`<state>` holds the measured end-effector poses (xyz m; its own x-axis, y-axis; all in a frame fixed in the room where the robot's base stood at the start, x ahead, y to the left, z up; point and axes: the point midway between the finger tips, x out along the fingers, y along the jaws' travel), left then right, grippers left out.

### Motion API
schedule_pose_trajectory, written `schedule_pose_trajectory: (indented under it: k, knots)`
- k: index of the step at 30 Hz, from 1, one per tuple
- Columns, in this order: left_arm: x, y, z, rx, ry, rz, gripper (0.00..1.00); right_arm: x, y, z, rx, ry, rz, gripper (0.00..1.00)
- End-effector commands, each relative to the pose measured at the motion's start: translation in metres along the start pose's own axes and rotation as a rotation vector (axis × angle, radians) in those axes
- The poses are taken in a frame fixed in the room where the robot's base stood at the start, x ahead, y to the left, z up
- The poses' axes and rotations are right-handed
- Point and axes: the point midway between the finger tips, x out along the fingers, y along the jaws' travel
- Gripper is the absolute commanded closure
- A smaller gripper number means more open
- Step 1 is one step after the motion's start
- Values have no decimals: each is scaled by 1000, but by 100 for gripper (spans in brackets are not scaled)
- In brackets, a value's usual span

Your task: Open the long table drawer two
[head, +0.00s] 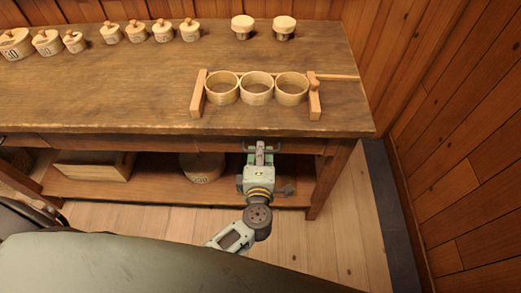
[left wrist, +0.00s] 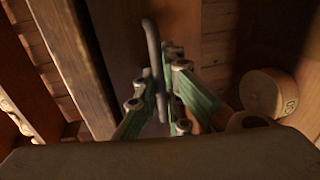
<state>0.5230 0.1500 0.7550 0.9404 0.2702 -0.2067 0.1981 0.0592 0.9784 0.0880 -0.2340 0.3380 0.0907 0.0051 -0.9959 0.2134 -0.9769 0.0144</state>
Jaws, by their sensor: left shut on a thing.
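The long wooden table (head: 120,90) has a row of drawers under its top. The right-hand drawer front (head: 300,146) shows just below the table edge in the head view; I see no clear gap above it. My left gripper (head: 260,150) is at this front, with its fingers shut on the drawer's dark metal handle. In the left wrist view the handle (left wrist: 151,42) runs between the fingertips of the left gripper (left wrist: 160,82). The fingers hide part of the handle. My right gripper is not in view.
On the table, three round wooden rings (head: 257,89) sit in a wooden rack (head: 198,94). Several lidded pots (head: 110,33) stand at the back left. The lower shelf holds a wooden box (head: 93,165) and a round container (head: 202,167). A plank wall (head: 455,130) is on the right.

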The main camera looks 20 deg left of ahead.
Motion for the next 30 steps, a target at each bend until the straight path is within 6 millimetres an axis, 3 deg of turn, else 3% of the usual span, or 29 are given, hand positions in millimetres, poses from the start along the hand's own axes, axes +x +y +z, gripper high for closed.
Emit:
schedule_pose_trajectory:
  k: [8,24,30]
  knots:
    - [-26,-6,0,0,0,-6,100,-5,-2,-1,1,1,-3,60]
    - [-159,-36,0,0,-1,-8,100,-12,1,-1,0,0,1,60]
    - [-199,-44,1,-1,-2,-5,100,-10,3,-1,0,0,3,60]
